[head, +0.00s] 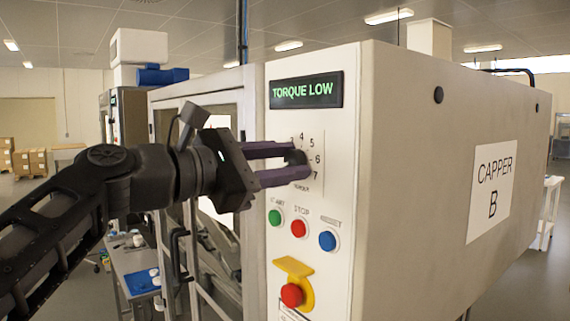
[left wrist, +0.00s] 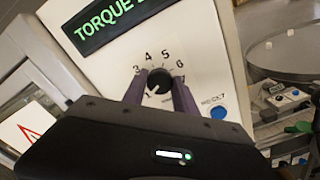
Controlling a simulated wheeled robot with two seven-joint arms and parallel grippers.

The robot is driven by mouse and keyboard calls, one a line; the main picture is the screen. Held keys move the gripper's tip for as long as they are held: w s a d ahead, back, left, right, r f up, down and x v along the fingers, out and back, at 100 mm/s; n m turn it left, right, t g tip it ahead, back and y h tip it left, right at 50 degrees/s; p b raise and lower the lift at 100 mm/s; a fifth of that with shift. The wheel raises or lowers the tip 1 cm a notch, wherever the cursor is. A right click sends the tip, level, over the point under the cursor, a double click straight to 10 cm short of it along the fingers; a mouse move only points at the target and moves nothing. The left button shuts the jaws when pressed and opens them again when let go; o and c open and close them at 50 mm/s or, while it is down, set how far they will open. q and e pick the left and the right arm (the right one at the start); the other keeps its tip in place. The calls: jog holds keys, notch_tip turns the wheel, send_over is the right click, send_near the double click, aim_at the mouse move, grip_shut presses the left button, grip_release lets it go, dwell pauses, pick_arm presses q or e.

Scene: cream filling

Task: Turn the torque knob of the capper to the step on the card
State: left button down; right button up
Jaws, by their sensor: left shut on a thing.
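The dark torque knob (head: 297,158) sits on the cream front panel of the capper (head: 340,190), inside a dial with printed numbers, of which 3, 4, 5, 6 and 7 show in part. My left gripper (head: 299,164) comes in from the left and is shut on the knob, one finger on each side. In the left wrist view the knob (left wrist: 159,81) shows between the two fingertips (left wrist: 160,88). A small light mark shows at its lower left; I cannot tell which number it points to. The display (head: 307,90) reads "TORQUE LOW". A step card is not visible.
Below the dial are a green button (head: 275,217), a red stop button (head: 298,228), a blue button (head: 327,240) and a red button with a yellow guard (head: 292,294). A "CAPPER B" sign (head: 492,193) is on the side wall. A framed door stands left of the panel.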

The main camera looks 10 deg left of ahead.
pick_arm(q)
jog(key=m+b, duration=0.1)
jog(key=m, duration=0.2)
jog(key=shift+d+f, duration=0.1)
jog(key=m+b, duration=0.2)
jog(key=m, duration=0.2)
jog(key=shift+m, duration=0.3)
jog(key=shift+w+f+m+b, duration=0.15)
jog(key=shift+m+b, duration=1.6)
jog(key=shift+m, duration=4)
jog(key=shift+s+f+m+b, duration=0.15)
jog(key=shift+m+b, duration=1.6)
jog(key=shift+m, duration=4)
jog(key=shift+w, duration=0.1)
jog(key=c, duration=1)
grip_release()
jog(key=shift+r, duration=0.15)
jog(key=shift+o, duration=0.2)
jog(key=shift+a, duration=0.2)
